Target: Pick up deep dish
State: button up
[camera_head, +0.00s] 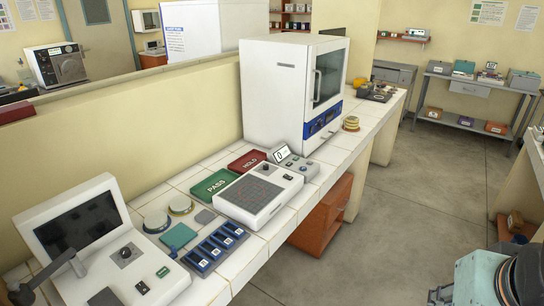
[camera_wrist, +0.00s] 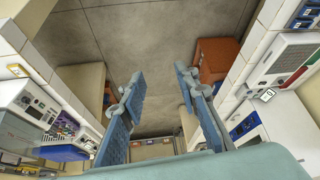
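Two round, shallow-looking dishes with pale lids and yellowish rims stand on the white tiled counter: a front dish (camera_head: 156,221) and a back dish (camera_head: 181,205). A small stack of yellowish round dishes (camera_head: 351,123) stands beside the incubator, near the counter's edge. I cannot tell which of these is the deep dish. My gripper (camera_wrist: 158,80) is open and empty in the wrist view, its blue-padded fingers wide apart above the floor and away from the dishes. No dish can be made out in the wrist view.
The white incubator (camera_head: 295,88) stands at the counter's back with its door shut. Nearby are a green PASS tray (camera_head: 214,185), a red HOLD tray (camera_head: 247,161), a grey-topped device (camera_head: 258,194), a blue slotted rack (camera_head: 216,247) and a monitor console (camera_head: 100,245). The aisle floor (camera_head: 400,205) is clear.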

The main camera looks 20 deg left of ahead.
aim_at(185, 212)
jog(key=u, duration=1.8)
jog(key=i+l+u, duration=0.15)
jog(key=u, duration=0.2)
jog(key=i+l+u, duration=0.1)
jog(key=u, duration=0.2)
jog(key=i+l+u, duration=0.15)
jog(key=l, duration=0.25)
jog(key=i+l+u, duration=0.15)
jog(key=l, duration=0.25)
jog(key=i+l, duration=0.1)
jog(key=l, duration=0.4)
jog(key=i+l+u, duration=0.15)
jog(key=l, duration=0.35)
jog(key=i+l, duration=0.1)
jog(key=l, duration=0.8)
jog(key=k+l+u, duration=0.15)
jog(key=l, duration=0.25)
jog(key=i, duration=0.05)
